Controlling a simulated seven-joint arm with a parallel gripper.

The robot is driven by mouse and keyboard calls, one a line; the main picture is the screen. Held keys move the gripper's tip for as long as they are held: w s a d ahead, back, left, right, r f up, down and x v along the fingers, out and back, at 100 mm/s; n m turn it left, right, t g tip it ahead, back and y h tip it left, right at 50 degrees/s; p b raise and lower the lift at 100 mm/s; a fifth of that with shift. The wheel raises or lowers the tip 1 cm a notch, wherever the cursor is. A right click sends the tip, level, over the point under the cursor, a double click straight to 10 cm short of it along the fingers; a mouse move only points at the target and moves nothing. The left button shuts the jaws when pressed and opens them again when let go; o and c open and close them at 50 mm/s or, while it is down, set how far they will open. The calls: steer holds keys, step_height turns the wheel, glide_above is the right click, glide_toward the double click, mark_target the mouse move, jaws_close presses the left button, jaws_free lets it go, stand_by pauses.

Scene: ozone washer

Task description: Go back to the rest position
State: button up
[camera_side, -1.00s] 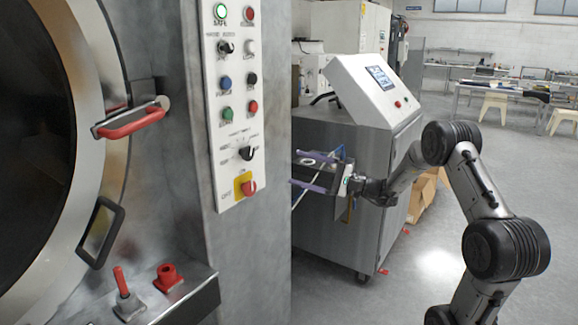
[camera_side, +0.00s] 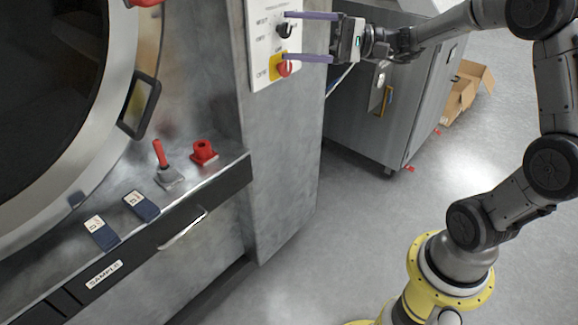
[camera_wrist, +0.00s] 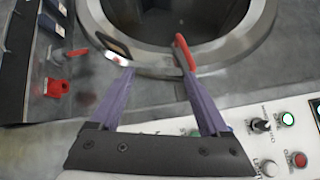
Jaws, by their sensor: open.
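My gripper (camera_side: 287,36) is at the top of the side view, with its two purple fingers pointing left and apart. They overlap the lower control panel (camera_side: 262,40) in the picture, either side of a black knob (camera_side: 285,31); contact cannot be told. In the wrist view my gripper (camera_wrist: 157,72) is open with nothing between its fingers. The washer's round door (camera_wrist: 150,66) lies beyond them. The red door handle (camera_wrist: 184,52) appears right at the right fingertip; touching or apart cannot be told.
A red-handled lever (camera_side: 165,165), a red fitting (camera_side: 204,152) and two blue items (camera_side: 141,206) are on the ledge. A steel cabinet (camera_side: 365,125) stands behind my gripper. Open floor (camera_side: 340,240) lies in front.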

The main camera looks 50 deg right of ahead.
steer(key=s+a+n+g, duration=0.5)
steer(key=s+a, duration=0.2)
steer(key=a, duration=0.4)
steer(key=s+a+f+n+g+h, duration=0.2)
steer(key=s+f, duration=0.1)
steer(key=s, duration=0.3)
steer(key=s+a+f+n+g+h, duration=0.2)
steer(key=s, duration=0.4)
steer(key=s+d+f+n+h, duration=0.1)
steer(key=s+d+f+h, duration=0.2)
steer(key=d+h, duration=0.2)
steer(key=s+d+f+n+t+h, duration=0.1)
steer(key=s+d+f+h, duration=0.2)
steer(key=d, duration=0.5)
steer(key=shift+d+f+t+h, duration=0.25)
steer(key=shift+f+t+h, duration=0.05)
steer(key=shift+f+h, duration=0.55)
